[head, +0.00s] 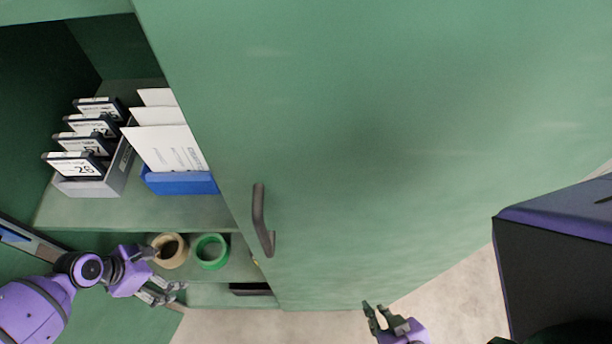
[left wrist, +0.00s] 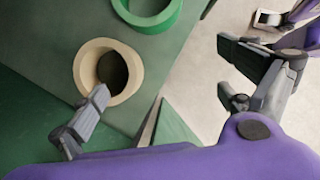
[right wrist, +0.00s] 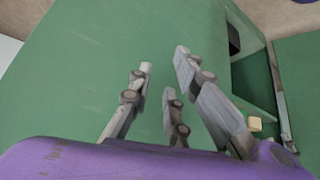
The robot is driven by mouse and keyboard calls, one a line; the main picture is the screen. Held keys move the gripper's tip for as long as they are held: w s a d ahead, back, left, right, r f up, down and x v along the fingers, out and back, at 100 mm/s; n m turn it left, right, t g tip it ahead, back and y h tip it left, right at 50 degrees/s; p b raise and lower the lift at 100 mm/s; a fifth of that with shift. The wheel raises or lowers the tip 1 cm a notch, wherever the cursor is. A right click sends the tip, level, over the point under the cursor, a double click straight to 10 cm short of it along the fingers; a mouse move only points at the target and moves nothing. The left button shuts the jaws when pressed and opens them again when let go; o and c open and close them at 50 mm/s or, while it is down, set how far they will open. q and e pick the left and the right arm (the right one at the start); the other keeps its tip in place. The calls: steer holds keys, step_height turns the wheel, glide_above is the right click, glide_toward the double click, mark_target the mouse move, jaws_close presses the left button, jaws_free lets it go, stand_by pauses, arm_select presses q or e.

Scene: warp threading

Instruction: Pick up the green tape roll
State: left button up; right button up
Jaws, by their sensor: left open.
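The green tape roll (head: 212,267) lies on the lower cabinet shelf, right of a beige tape roll (head: 176,263). Part of the green roll (left wrist: 150,22) shows at the top edge of the left wrist view. My left gripper (head: 166,272) is open and empty, just in front of the shelf edge by the rolls. In the left wrist view, its spread fingers (left wrist: 163,68) have the beige roll (left wrist: 132,84) near the left finger. My right gripper (head: 375,307) is empty in front of the green door, with its fingers apart in the right wrist view (right wrist: 163,60).
The green cabinet door (head: 400,130) with a dark handle (head: 261,220) stands right of the shelves. The shelf above holds a grey rack of numbered cards (head: 85,188) and a blue holder of white sheets (head: 185,184). A dark box with purple edges (head: 530,270) is at right.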

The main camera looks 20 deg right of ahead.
mark_target(194, 251)
arm_select(q)
steer(key=d, duration=0.2)
steer(key=w+d, duration=0.1)
steer(key=d, duration=0.1)
steer(key=w+d+b, duration=0.1)
steer(key=d, duration=0.2)
steer(key=shift+w, duration=0.15)
steer(key=shift+w+d, duration=0.3)
steer(key=shift+d, duration=0.4)
steer(key=shift+w+d, duration=0.15)
steer(key=shift+d, duration=0.45)
steer(key=b+x, duration=0.4)
steer(key=shift+a+f, duration=0.15)
steer(key=shift+a, duration=0.05)
steer(key=shift+d+f+b, duration=0.2)
steer(key=shift+f+b, duration=0.15)
steer(key=shift+b, duration=0.3)
steer(key=shift+w, duration=0.1)
steer(key=c, duration=1.3)
arm_select(e)
step_height(194, 251, down, 6)
steer(key=s, duration=0.1)
steer(key=shift+s+a+g, duration=0.15)
steer(key=shift+s+g, duration=0.1)
steer(key=shift+g, duration=0.05)
arm_select(q)
steer(key=shift+r, duration=0.15)
